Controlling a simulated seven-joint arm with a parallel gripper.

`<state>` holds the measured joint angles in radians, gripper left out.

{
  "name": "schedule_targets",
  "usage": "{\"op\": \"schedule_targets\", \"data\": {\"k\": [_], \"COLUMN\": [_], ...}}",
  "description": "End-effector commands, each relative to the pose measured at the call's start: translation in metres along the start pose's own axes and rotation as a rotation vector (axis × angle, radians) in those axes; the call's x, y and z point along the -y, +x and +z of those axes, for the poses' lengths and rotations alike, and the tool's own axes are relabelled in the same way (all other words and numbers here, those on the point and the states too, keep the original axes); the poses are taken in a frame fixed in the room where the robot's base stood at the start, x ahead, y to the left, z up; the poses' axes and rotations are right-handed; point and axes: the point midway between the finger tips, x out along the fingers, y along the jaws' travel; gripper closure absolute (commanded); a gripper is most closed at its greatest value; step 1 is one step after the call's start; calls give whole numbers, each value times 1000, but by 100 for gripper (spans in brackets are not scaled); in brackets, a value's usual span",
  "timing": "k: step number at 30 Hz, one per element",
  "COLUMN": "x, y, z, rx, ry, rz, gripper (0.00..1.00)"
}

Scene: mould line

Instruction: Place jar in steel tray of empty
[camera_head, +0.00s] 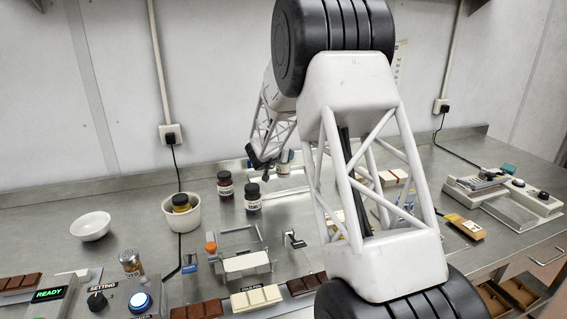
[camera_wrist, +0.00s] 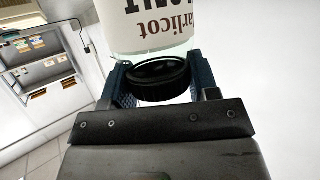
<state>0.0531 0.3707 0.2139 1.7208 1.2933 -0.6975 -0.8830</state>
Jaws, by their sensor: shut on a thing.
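In the wrist view my gripper (camera_wrist: 157,82) is shut on the jar (camera_wrist: 150,22), with its blue-grey fingers either side of the black lid (camera_wrist: 161,78). The jar is clear with a white label whose lettering appears upside down and is cut off by the frame edge. In the head view my gripper (camera_head: 262,160) is at the back of the bench, with the small pale held jar (camera_head: 284,157) beside it. Below them is a shallow pale tray (camera_head: 290,188), which looks like the steel tray. My arm hides part of this area, and I cannot tell whether the jar touches the tray.
A dark red jar (camera_head: 225,187) and a white-labelled jar (camera_head: 253,203) stand left of the tray. A white pot (camera_head: 184,219) holds an amber jar (camera_head: 181,202). A white bowl (camera_head: 91,226) is at left. A metal frame fixture (camera_head: 246,264) and chocolate moulds lie in front.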

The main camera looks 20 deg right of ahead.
Motion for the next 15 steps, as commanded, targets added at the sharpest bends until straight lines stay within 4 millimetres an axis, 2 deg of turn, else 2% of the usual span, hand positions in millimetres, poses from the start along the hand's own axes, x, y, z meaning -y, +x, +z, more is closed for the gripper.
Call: {"op": "schedule_targets", "data": {"k": [5,15], "x": [0,0], "y": [0,12], "z": [1,28], "rx": [0,0], "ry": [0,0], "rz": [0,-1], "gripper": [87,87]}}
